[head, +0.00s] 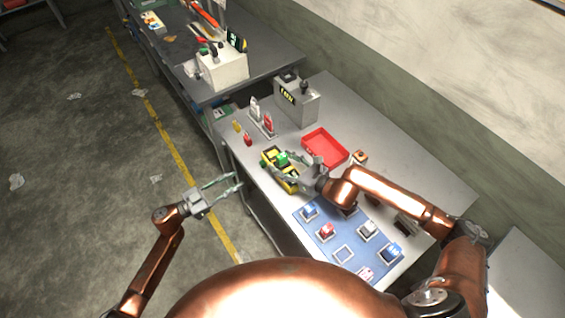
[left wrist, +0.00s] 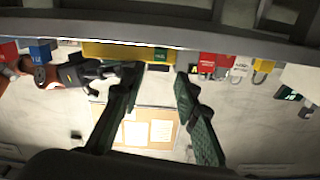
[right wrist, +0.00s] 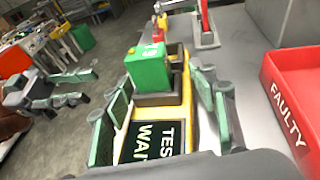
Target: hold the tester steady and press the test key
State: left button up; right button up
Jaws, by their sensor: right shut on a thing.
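The tester (head: 267,154) is a yellow unit near the table's left edge. In the right wrist view its yellow side (right wrist: 188,115) and a black panel (right wrist: 160,140) lettered TEST and WAIT show. A green block (right wrist: 147,68) sits upright in its dark socket; it also shows in the head view (head: 283,159). My right gripper (right wrist: 160,100) is shut on the tester, one finger along each side. My left gripper (head: 232,184) is open and empty, left of the tester beyond the table edge. I cannot make out the test key.
A red tray (right wrist: 290,100) marked FAULTY lies right of the tester. A blue mat (head: 318,235) with several coloured blocks lies nearer me. A grey box (head: 297,100) and a stand with red and white parts (head: 262,122) are behind. Open floor lies left of the table.

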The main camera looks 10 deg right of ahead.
pick_arm(q)
grip_shut()
dwell(1.5)
